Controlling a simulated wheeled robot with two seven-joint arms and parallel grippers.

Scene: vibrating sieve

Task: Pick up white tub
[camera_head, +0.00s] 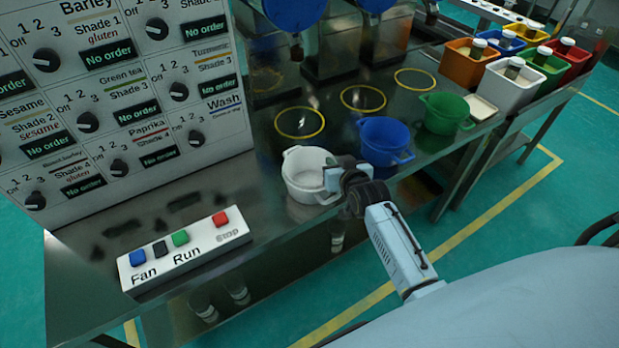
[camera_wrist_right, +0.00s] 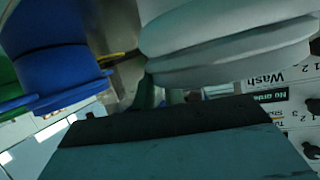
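The white tub (camera_head: 307,172) stands upright on the metal table, left of the blue tub (camera_head: 386,141). My right gripper (camera_head: 334,181) is at the tub's right front side, close to its rim and handle. Whether it touches the tub cannot be told. In the right wrist view the white tub (camera_wrist_right: 225,35) fills the upper right, just beyond the dark front edge of my gripper. The fingers are mostly hidden there, so their opening does not show. My left gripper is in neither view.
A green tub (camera_head: 444,113) stands right of the blue tub. Yellow rings (camera_head: 299,122) mark the table behind the tubs. A button box (camera_head: 185,249) lies front left, before a large knob panel (camera_head: 120,90). Coloured bins (camera_head: 470,62) stand at the far right.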

